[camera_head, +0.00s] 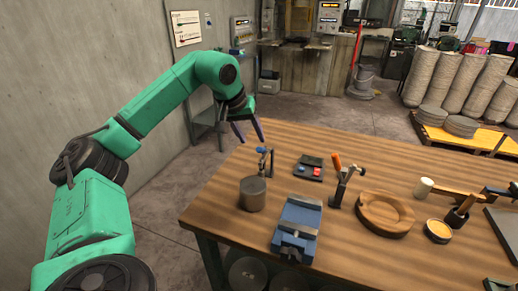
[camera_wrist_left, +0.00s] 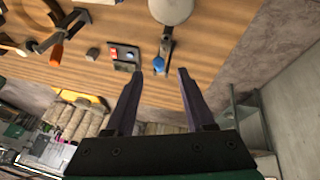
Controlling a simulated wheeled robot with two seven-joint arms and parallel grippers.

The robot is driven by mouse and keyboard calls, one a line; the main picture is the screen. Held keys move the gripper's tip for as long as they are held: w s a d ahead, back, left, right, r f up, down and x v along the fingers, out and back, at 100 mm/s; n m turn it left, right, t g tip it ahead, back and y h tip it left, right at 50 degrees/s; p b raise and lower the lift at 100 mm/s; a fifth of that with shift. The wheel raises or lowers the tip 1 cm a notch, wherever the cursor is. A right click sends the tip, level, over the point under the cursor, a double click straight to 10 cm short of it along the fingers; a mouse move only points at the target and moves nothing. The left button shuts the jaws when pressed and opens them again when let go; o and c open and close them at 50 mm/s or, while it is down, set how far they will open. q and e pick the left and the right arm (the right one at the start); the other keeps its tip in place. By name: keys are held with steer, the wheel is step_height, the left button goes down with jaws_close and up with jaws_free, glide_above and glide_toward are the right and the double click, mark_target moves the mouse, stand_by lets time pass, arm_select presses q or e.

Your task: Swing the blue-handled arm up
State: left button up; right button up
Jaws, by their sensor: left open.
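The blue-handled arm (camera_head: 261,150) is part of a small metal stand beside a grey metal cylinder (camera_head: 252,194) on the wooden table. Its blue handle (camera_wrist_left: 158,62) also shows in the left wrist view, in line with the gap between my fingertips. My left gripper (camera_head: 252,141) is open and empty, its dark fingers pointing down, above and just beyond the handle. The fingers (camera_wrist_left: 159,72) stand apart in the left wrist view. I cannot tell the exact depth between the fingertips and the handle. My right gripper is in no view.
A blue vise (camera_head: 298,226) stands at the table's front edge. A dark box with red and blue pieces (camera_head: 308,168), an orange-handled clamp (camera_head: 340,180) and a round wooden bowl (camera_head: 384,212) stand to the right. The far table strip (camera_head: 330,138) is clear.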

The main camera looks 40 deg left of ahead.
mark_target(259, 149)
arm_select(q)
steer(key=x, duration=0.6)
steer(key=shift+w+f+p, duration=0.2)
steer(key=shift+w+p, duration=0.15)
steer(key=shift+w, duration=0.15)
steer(key=shift+w+f, duration=0.1)
steer(key=shift+f, duration=0.3)
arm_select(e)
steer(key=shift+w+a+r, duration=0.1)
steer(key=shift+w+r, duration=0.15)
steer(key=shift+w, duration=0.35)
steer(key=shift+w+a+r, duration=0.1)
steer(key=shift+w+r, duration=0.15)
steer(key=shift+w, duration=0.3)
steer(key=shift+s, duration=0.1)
arm_select(q)
jaws_close()
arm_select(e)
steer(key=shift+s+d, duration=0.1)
